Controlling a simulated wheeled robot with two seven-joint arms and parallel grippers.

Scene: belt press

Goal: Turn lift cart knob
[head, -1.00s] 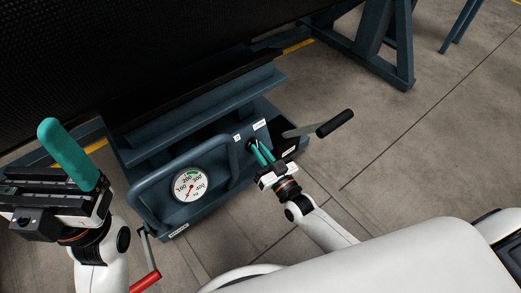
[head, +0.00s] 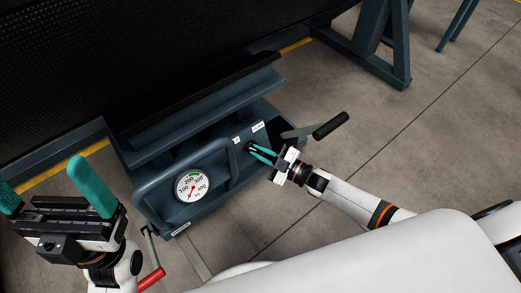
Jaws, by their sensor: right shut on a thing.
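The blue lift cart (head: 150,213) stands on the floor below the dark belt press, with a round pressure gauge (head: 191,186) on its panel. The small dark lift cart knob (head: 249,147) is on the panel's right part, mostly hidden by fingertips. My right gripper (head: 255,149) reaches it from the right, its teal fingers shut on the knob. My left gripper (head: 42,178) is at the lower left, away from the knob, its two teal fingers wide apart and empty.
A lever with a black grip (head: 331,125) sticks out just above and right of my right gripper. A crank with a red handle (head: 152,279) hangs at the cart's lower left. The concrete floor (head: 430,150) on the right is clear.

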